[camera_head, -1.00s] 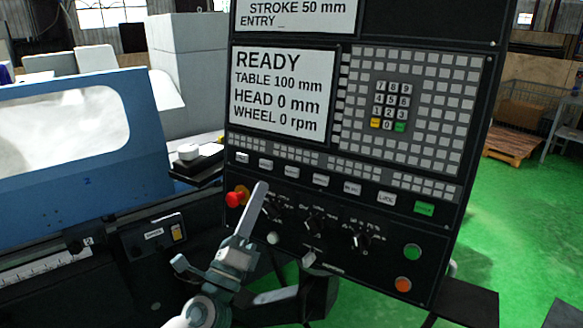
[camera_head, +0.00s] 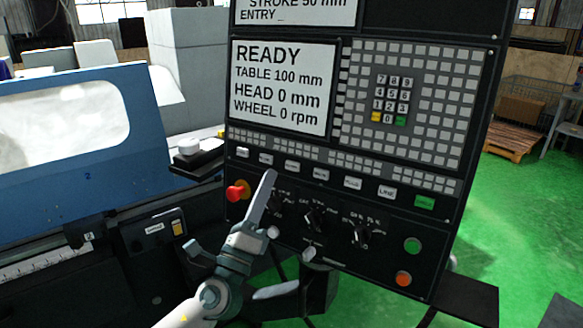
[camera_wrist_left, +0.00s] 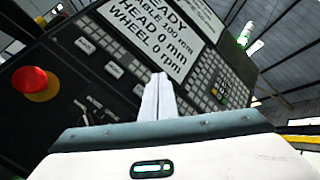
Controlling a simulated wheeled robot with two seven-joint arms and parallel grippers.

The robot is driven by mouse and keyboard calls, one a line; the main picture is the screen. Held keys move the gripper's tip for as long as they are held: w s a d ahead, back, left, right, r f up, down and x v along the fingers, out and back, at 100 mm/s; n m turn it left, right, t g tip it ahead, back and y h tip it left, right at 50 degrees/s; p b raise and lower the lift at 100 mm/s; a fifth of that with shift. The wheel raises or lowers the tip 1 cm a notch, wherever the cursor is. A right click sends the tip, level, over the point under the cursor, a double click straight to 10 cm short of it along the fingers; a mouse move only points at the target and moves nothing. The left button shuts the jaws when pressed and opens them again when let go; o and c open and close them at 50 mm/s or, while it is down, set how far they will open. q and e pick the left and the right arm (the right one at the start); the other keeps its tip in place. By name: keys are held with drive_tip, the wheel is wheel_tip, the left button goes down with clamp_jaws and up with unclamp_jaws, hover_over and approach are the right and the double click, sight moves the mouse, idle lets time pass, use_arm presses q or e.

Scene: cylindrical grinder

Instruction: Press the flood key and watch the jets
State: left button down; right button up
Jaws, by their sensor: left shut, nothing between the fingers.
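A row of pale rectangular keys runs across the black control panel (camera_head: 470,60) below the screen. Their labels are too small to read, so I cannot tell which is the flood key. One pale key (camera_head: 266,159) is just above my left fingertips and another (camera_head: 292,167) is just to their right. My left gripper (camera_head: 269,174) is shut and empty, its fingers pointing up at the panel just below the row. Contact with a key cannot be made out. In the left wrist view the shut fingers (camera_wrist_left: 159,82) point at the panel. No jets are visible.
A red stop button (camera_head: 236,191) sits left of my fingers, with rotary knobs (camera_head: 315,218) to the right. Green (camera_head: 412,245) and orange (camera_head: 403,279) buttons are lower right. The screen (camera_head: 280,90) reads READY. A blue machine cover (camera_head: 100,185) stands left.

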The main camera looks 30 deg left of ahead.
use_arm(q)
drive_tip(key=shift+w+f+b, duration=0.15)
drive_tip(key=shift+w+b, duration=0.05)
drive_tip(key=shift+w, duration=0.75)
drive_tip(key=shift+w+f+b, duration=0.2)
drive_tip(key=shift+w, duration=0.75)
drive_tip(key=shift+w+f+b, duration=0.15)
drive_tip(key=shift+w+b, duration=0.05)
drive_tip(key=shift+w, duration=0.75)
drive_tip(key=shift+w+f+b, duration=0.1)
drive_tip(key=shift+w+b, duration=0.25)
drive_tip(key=shift+w, duration=0.45)
idle(0.7)
drive_tip(key=shift+s, duration=0.8)
idle(0.4)
drive_tip(key=shift+s+r+p, duration=0.2)
drive_tip(key=shift+s+p, duration=0.05)
drive_tip(key=shift+s, duration=0.6)
drive_tip(key=shift+s+r+p, duration=0.15)
drive_tip(key=shift+s+p, duration=0.05)
drive_tip(key=shift+s, duration=0.6)
drive_tip(key=shift+s+r+p, duration=0.2)
drive_tip(key=shift+s+p, duration=0.05)
drive_tip(key=shift+s, duration=0.6)
